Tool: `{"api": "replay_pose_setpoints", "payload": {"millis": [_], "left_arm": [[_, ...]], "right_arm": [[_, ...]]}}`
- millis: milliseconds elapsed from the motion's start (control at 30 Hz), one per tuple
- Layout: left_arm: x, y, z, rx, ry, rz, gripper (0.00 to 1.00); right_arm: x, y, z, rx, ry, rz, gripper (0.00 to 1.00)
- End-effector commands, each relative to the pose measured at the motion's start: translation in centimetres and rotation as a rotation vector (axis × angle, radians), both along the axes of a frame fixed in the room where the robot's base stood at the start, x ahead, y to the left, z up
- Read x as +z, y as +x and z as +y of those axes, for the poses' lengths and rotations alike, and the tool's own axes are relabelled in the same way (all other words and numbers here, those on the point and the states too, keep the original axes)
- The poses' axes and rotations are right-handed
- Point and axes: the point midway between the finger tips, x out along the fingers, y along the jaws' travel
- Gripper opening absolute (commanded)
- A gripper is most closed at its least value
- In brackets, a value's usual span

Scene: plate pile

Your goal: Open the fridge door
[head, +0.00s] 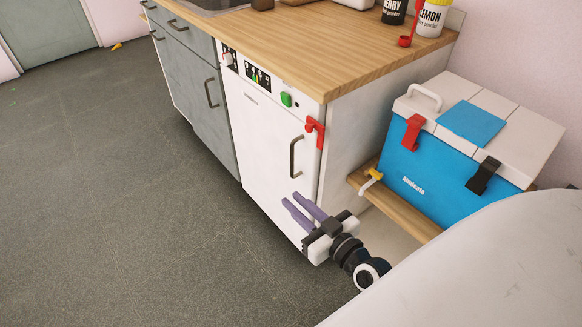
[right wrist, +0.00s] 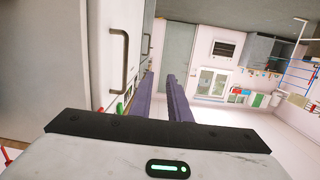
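The fridge is the white appliance under the wooden counter, and its white door (head: 262,135) looks closed in the head view. A dark vertical bar handle (head: 296,157) sits near the door's right edge. A red latch-like piece (head: 315,131) is at the upper right corner. My right gripper (head: 289,197) has two purple fingers, apart with nothing between them, and is below the handle in the picture. In the right wrist view the handle (right wrist: 123,62) is to the left of the fingers (right wrist: 160,76), not between them. My left gripper is not in view.
A blue and white cooler box (head: 440,165) stands on a low wooden shelf (head: 400,212) right of the fridge. Grey cabinets (head: 197,95) stand left of it. A white rounded surface (head: 490,270) fills the lower right. The grey floor (head: 120,200) before the door is clear.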

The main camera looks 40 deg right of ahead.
Motion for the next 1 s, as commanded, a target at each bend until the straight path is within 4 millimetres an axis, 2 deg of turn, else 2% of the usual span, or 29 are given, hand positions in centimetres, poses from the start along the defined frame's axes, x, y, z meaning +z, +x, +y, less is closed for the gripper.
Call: {"api": "replay_pose_setpoints", "payload": {"millis": [33,100,200,367,700,833,1000], "left_arm": [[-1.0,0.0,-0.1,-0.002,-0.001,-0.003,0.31],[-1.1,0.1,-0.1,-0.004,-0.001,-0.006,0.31],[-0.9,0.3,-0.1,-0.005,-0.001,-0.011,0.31],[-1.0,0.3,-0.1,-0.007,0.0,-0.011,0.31],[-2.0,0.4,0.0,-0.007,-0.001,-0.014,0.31],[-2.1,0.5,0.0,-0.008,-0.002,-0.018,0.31],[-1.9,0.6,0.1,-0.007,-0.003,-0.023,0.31]], "right_arm": [[-0.1,1.0,-2.0,-0.049,-0.01,-0.043,0.17],[0.5,1.7,-4.2,-0.108,-0.017,-0.083,0.17],[1.2,2.4,-6.0,-0.156,-0.022,-0.112,0.17],[1.5,4.3,-6.5,-0.167,-0.023,-0.12,0.17],[1.4,10.4,-7.2,-0.164,-0.022,-0.118,0.17],[1.3,11.7,-7.3,-0.163,-0.022,-0.116,0.17],[1.3,12.4,-7.4,-0.163,-0.021,-0.114,0.17]]}}
